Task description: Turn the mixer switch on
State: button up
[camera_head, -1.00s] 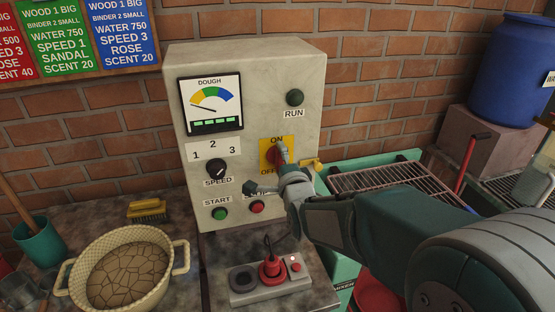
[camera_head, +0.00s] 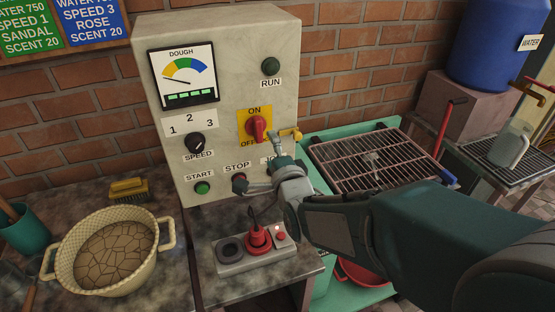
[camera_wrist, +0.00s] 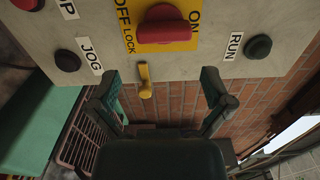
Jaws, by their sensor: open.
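The mixer switch (camera_head: 257,129) is a red rotary handle on a yellow ON/OFF plate on the grey control panel. Its handle stands upright, in line with ON, in the head view. In the wrist view the handle (camera_wrist: 165,25) lies across the top, its long side running towards ON. My gripper (camera_head: 256,162) is open and empty, below and apart from the handle. In the wrist view my two fingers (camera_wrist: 160,80) are spread, with a small yellow lever (camera_wrist: 145,82) visible between them. In the head view my gripper partly covers the JOG label and the STOP button (camera_head: 239,180).
The panel also carries a speed knob (camera_head: 195,143), a START button (camera_head: 202,188) and a dark RUN lamp (camera_head: 271,66). A pendant (camera_head: 258,240) with a red knob sits below my gripper. A basin (camera_head: 108,255) stands left; a wire rack (camera_head: 362,160) is right.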

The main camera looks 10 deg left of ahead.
jog(key=v, duration=0.4)
jog(key=shift+s+d, duration=0.25)
jog(key=shift+d, duration=0.05)
